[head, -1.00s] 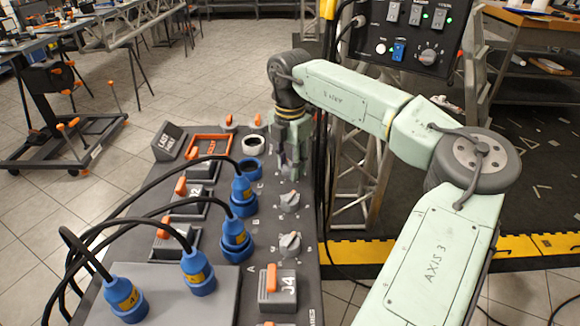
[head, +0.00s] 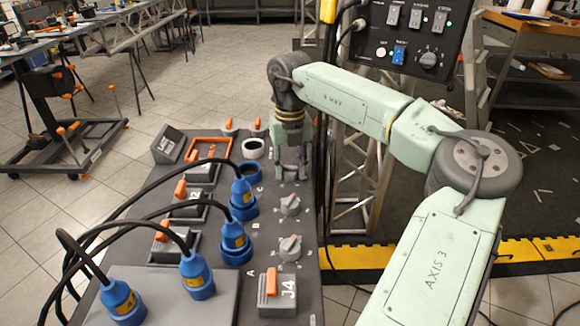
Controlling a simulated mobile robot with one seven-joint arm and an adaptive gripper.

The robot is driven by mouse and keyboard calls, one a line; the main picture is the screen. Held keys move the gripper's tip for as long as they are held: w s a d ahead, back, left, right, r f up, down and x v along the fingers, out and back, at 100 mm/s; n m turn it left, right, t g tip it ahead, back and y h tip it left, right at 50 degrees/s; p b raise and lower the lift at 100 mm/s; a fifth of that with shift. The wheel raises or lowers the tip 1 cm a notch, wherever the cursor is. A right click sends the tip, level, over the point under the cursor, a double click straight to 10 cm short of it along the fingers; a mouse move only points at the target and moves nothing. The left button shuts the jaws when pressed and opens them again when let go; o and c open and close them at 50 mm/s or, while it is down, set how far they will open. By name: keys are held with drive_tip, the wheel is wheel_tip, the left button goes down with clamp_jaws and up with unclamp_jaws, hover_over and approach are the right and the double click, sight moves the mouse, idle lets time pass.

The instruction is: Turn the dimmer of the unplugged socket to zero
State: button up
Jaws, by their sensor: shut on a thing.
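A dark sloped panel holds a column of blue sockets with grey dimmer knobs to their right. The socket with no plug is a blue ring (head: 251,171) near the far end. My gripper (head: 293,172) points down beside it and is shut on the dimmer knob in that row. The fingers hide most of that knob, so its pointer cannot be read. Two more grey dimmers, a middle one (head: 290,205) and a nearer one (head: 290,247), are free. Blue plugs, such as the one at the upper right (head: 243,195), fill the other blue sockets.
Black cables arch over the panel's left side. A pale ring (head: 254,148) lies beyond the empty socket. A black control box (head: 413,38) and truss stand behind my arm.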

drive_tip(key=n, duration=0.6)
drive_tip(key=shift+n, duration=0.3)
drive_tip(key=n+p, duration=0.1)
drive_tip(key=n, duration=1.1)
drive_tip(key=shift+n+p, duration=0.3)
drive_tip(key=shift+p, duration=0.05)
drive_tip(key=n, duration=0.6)
drive_tip(key=shift+n, duration=0.3)
drive_tip(key=o, duration=1.1)
drive_tip(key=shift+o, duration=0.2)
